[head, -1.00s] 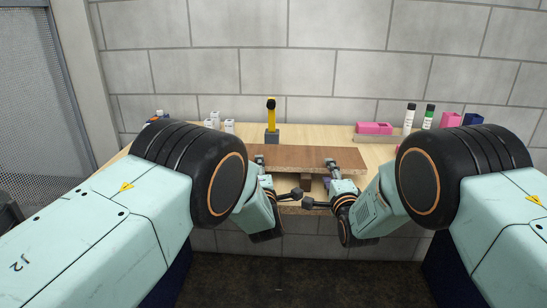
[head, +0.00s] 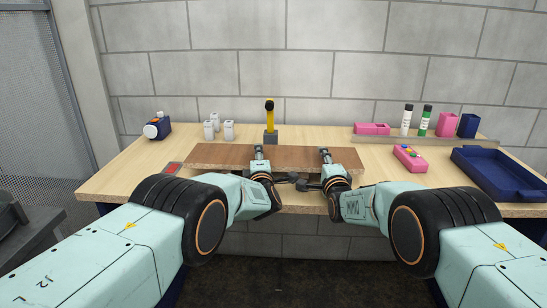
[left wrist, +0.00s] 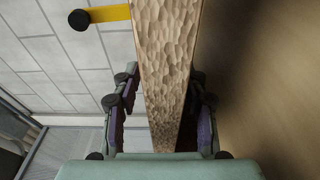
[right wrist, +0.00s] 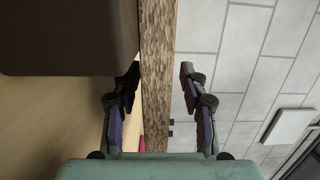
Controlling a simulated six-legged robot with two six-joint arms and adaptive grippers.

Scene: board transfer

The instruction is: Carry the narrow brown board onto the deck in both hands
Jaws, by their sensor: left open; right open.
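The narrow brown board (head: 292,157) lies lengthwise, left to right, along the front of the table. My left gripper (head: 258,154) and right gripper (head: 325,157) reach its near edge around its middle, a short distance apart. In the left wrist view, the board's rough edge (left wrist: 165,50) runs between the open fingers (left wrist: 165,80), with gaps showing beside it. In the right wrist view, the edge (right wrist: 157,50) also runs between open fingers (right wrist: 160,80), closer to the left finger. I cannot make out a deck.
The table (head: 125,178) holds a yellow-topped stand (head: 270,118) behind the board and white containers (head: 228,130) to its left. A pink block (head: 409,158) and a blue tray (head: 498,172) are at right.

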